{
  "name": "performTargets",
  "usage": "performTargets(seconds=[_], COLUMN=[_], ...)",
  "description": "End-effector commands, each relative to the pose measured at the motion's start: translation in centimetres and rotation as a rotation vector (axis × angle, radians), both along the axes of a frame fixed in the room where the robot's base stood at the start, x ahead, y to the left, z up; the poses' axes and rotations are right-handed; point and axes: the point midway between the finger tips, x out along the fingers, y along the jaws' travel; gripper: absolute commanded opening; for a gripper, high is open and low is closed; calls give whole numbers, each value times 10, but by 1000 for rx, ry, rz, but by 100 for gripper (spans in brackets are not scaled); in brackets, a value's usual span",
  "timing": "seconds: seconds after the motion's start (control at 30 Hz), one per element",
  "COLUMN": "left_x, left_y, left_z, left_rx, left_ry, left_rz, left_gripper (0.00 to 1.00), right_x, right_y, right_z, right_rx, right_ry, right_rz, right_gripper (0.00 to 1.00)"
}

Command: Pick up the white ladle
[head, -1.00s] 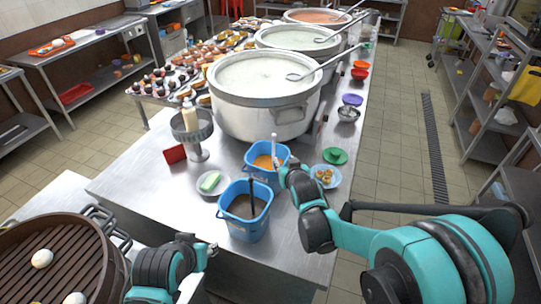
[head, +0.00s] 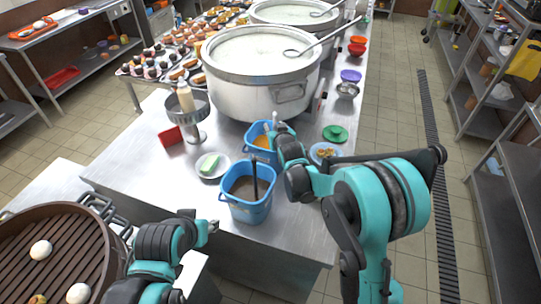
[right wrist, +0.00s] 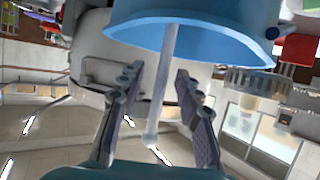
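The white ladle (right wrist: 165,85) shows in the right wrist view as a thin pale handle running out of a blue bucket (right wrist: 215,40) and ending in a rounded tip. In the head view it stands in the rear blue bucket (head: 256,155) with orange contents, mostly hidden by my right gripper (head: 277,126). In the right wrist view my right gripper (right wrist: 157,78) is open, with one finger on each side of the handle and gaps visible. My left gripper (head: 211,227) is at the front left, away from the ladle; its fingers are too small to read.
A front blue bucket (head: 247,194) holds a dark-handled ladle in brown liquid. A large stockpot (head: 262,95) stands behind. A plate with a green block (head: 208,166), a food plate (head: 325,153) and a green dish (head: 335,134) sit nearby. A steamer (head: 75,240) is front left.

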Motion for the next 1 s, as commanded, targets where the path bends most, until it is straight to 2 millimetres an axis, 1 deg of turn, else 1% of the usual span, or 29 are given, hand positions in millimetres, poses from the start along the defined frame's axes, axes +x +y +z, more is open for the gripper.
performTargets(seconds=[0.1,0.17,0.2,0.23,0.57,0.67,0.77,1.0], left_x=[0,0,0,0,0,0,0,0], left_y=[0,0,0,0,0,0,0,0], left_z=[1,1,1,1,0,2,8,26], left_rx=[0,0,0,0,0,0,0,0], left_ry=[0,0,0,0,0,0,0,0], left_rz=[0,0,0,0,0,0,0,0], left_gripper=[40,40,40,40,40,40,40,40], right_x=[0,0,0,-1,-1,-1,-1,-1], right_y=[0,0,0,0,0,0,0,0], right_z=[0,1,1,1,1,5,19,70], right_rx=[0,0,0,0,0,0,0,0], right_ry=[0,0,0,0,0,0,0,0], right_rz=[0,0,0,0,0,0,0,0], right_gripper=[35,19,8,0,0,0,0,0])
